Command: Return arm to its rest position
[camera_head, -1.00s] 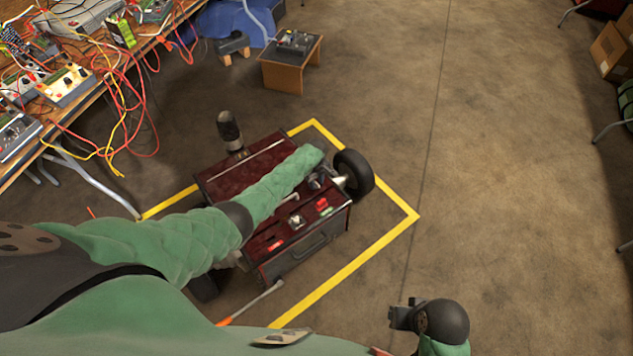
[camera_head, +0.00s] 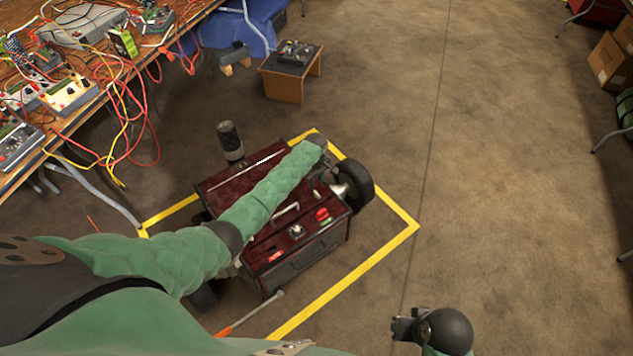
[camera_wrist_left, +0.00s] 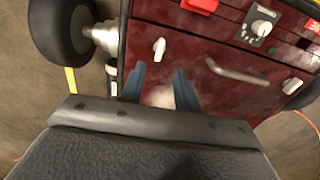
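My left arm, in a green padded sleeve, reaches across the dark red charger box (camera_head: 328,238) in the head view. Its wrist is over the box's far right side, near the wheel, and hides most of the gripper. In the left wrist view the two blue-grey fingers of my left gripper (camera_wrist_left: 159,78) are apart with nothing between them. They point at the red panel (camera_wrist_left: 190,48), beside a small white knob (camera_wrist_left: 160,48) and left of a silver handle (camera_wrist_left: 237,72). My right gripper (camera_head: 402,325) is low in the head view, over bare floor; its fingers are unclear.
A black wheel (camera_head: 357,182) sticks out at the box's right. Yellow tape (camera_head: 365,262) frames the box on the floor. A cable-strewn workbench (camera_head: 88,110) is at upper left, a small wooden stand (camera_head: 285,85) behind.

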